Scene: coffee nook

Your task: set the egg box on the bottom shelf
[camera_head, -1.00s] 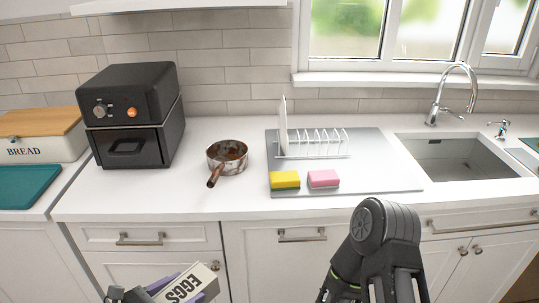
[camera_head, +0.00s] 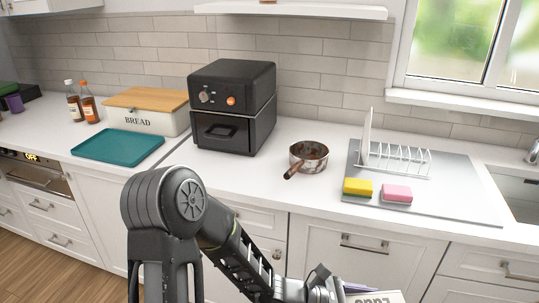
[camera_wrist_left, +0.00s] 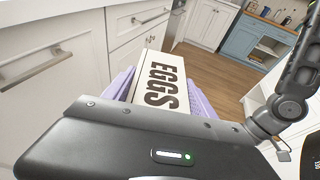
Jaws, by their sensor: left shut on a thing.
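The egg box (camera_wrist_left: 160,85) is lilac with a white top lettered EGGS. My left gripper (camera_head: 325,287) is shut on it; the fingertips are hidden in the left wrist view. In the head view only part of the egg box (camera_head: 375,297) shows at the bottom edge, in front of the lower cabinets and below the counter top. A white wall shelf (camera_head: 290,12) runs along the top of the head view; I cannot tell whether it is the bottom shelf. My right gripper is not in view.
The counter holds a bread box (camera_head: 145,118), teal board (camera_head: 118,147), black oven (camera_head: 232,108), saucepan (camera_head: 310,157), yellow sponge (camera_head: 357,187), pink sponge (camera_head: 397,193) and dish rack (camera_head: 400,160). A blue cabinet (camera_wrist_left: 243,42) stands across the wooden floor, which is open.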

